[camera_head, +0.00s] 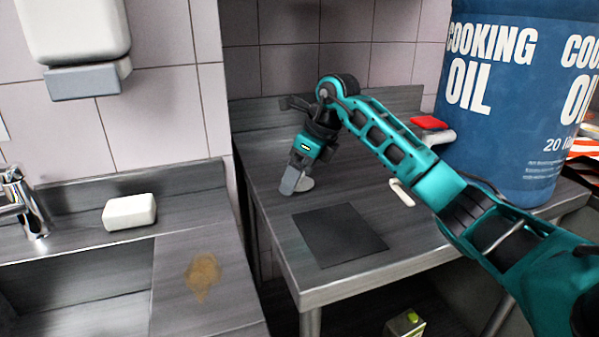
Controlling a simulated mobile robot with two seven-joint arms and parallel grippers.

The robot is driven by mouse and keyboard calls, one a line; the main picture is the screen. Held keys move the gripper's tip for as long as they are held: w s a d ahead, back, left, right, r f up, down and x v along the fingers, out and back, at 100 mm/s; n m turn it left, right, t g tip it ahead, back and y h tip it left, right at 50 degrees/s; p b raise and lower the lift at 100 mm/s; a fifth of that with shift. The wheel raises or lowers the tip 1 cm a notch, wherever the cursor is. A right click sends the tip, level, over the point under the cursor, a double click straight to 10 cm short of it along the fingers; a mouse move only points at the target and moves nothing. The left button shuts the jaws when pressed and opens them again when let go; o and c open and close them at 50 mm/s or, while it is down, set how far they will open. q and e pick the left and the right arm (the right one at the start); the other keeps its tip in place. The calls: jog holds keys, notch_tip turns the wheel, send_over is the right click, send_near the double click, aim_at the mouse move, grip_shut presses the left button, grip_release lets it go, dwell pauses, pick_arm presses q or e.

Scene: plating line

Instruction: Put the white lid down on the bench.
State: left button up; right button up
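The white lid (305,184) is a small pale disc at the back left of the steel bench (345,185). It shows right beside the fingers of my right gripper (291,186), which partly cover it. My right arm reaches in from the right, and the gripper points down at the bench top. I cannot tell whether the lid lies flat on the bench or is touched by the fingers. The gap between the fingers is hidden from this angle. My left gripper is not in view.
A dark square mat (339,235) lies at the bench front. A white curved item (401,192) and a red-topped object (429,123) are near a big blue cooking oil drum (510,110). Left, across a gap, is a sink counter with a white soap bar (130,212).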

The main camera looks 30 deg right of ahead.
jog(key=p+v, duration=0.1)
jog(key=v, duration=1.1)
jog(key=shift+r+p, duration=0.2)
jog(key=shift+p, duration=0.1)
jog(key=shift+f, duration=0.1)
